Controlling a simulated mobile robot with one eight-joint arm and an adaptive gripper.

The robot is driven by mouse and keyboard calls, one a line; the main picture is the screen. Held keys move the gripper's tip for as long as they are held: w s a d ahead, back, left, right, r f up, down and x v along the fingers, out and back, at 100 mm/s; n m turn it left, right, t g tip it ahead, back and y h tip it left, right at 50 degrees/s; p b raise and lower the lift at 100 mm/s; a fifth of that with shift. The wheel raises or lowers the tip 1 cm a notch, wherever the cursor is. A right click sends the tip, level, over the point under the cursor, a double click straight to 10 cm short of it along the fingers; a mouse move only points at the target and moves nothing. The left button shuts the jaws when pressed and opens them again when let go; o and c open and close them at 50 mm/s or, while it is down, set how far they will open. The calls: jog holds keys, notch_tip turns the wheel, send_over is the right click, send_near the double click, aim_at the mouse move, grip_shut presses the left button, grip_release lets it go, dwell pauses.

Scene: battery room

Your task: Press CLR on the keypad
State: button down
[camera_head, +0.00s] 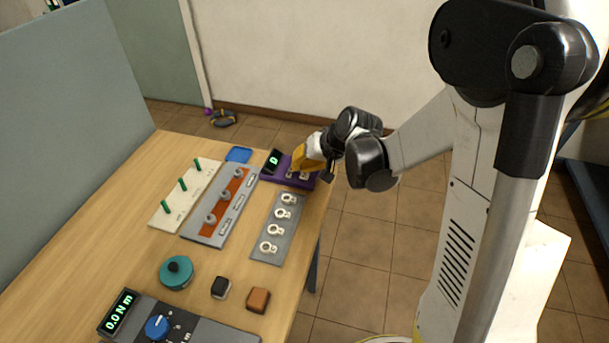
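The keypad appears to be the purple device (267,176) at the far right corner of the table. It has a small dark display (273,161) with one green character, and a few pale keys partly show beside it. My gripper (304,168), with yellow-orange parts, is right over the keypad's right half and hides much of its keys. I cannot read any key label, so CLR cannot be picked out. I cannot tell whether the gripper touches a key, and its fingertips are too small and covered to show whether they are open or shut.
On the wooden table (130,235) stand a grey plate with white rings (279,228), a grey-and-orange panel (222,205), a cream board with green pegs (185,195), a blue tray (238,154), a teal round object (176,272), two small blocks and a torque display unit (190,325).

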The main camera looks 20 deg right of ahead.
aim_at(301, 174)
jog(key=shift+f, duration=0.3)
jog(key=shift+f+b, duration=0.45)
jog(key=shift+b, duration=0.15)
dwell(0.3)
jog(key=shift+r, duration=0.1)
jog(key=shift+r+p, duration=0.65)
jog(key=shift+r, duration=0.15)
jog(key=shift+r+p, duration=1.9)
jog(key=shift+r, duration=0.6)
